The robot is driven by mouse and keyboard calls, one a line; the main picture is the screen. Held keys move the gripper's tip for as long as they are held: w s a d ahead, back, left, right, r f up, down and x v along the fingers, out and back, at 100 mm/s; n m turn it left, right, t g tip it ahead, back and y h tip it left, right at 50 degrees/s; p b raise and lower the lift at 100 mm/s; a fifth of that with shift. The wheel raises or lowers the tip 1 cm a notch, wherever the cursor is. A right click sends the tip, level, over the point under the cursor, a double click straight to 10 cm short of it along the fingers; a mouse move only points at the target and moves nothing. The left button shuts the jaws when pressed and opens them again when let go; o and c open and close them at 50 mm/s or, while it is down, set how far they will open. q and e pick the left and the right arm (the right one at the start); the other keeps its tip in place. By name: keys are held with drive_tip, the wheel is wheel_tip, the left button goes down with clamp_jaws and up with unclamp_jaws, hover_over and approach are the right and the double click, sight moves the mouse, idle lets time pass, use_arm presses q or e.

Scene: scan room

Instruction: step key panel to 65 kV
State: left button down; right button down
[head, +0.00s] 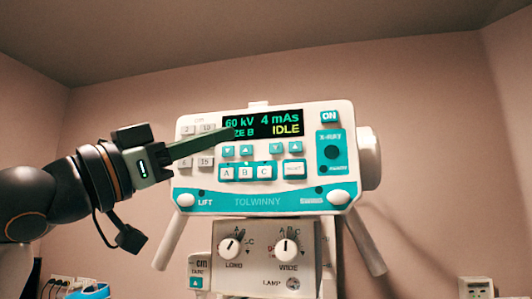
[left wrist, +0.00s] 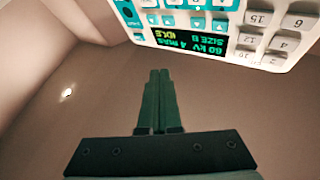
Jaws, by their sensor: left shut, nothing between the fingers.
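The white and teal key panel (head: 262,201) faces me, and its display (head: 262,123) reads 60 kV, 4 mAs, SIZE B and IDLE. Below the kV reading are two teal arrow keys, the left one pointing down (head: 228,151) and the right one pointing up (head: 246,150). My left gripper (head: 225,131) is shut and empty, its fingertips overlapping the display's lower left corner and hiding part of "SIZE". In the left wrist view the shut fingers (left wrist: 160,72) point toward the upside-down panel (left wrist: 275,62), with a gap visible between tips and panel edge. My right gripper is out of view.
Another pair of arrow keys (head: 285,147) sits under the mAs reading. The A, B and C keys (head: 245,172) are below, and an X-ray button (head: 332,152) is at right. A knob box (head: 265,255) stands under the panel. Grey number keys are partly behind my gripper.

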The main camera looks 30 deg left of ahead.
sight(246, 150)
use_arm(q)
drive_tip(key=shift+s+r, duration=0.3)
drive_tip(key=shift+r, duration=0.05)
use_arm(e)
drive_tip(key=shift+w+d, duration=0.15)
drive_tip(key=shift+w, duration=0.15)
use_arm(q)
drive_tip(key=shift+s+a, duration=0.1)
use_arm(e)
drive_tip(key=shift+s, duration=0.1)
use_arm(q)
drive_tip(key=shift+w+a+p, duration=0.25)
drive_tip(key=shift+w+a, duration=0.1)
drive_tip(key=shift+w, duration=1.1)
drive_tip(key=shift+w+a+p, duration=0.25)
drive_tip(key=shift+w+a, duration=0.05)
drive_tip(key=shift+w, duration=1.2)
drive_tip(key=shift+w+a+p, duration=0.25)
drive_tip(key=shift+w+a, duration=0.1)
drive_tip(key=shift+w, duration=1.1)
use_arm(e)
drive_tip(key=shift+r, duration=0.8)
use_arm(q)
drive_tip(key=shift+w, duration=0.1)
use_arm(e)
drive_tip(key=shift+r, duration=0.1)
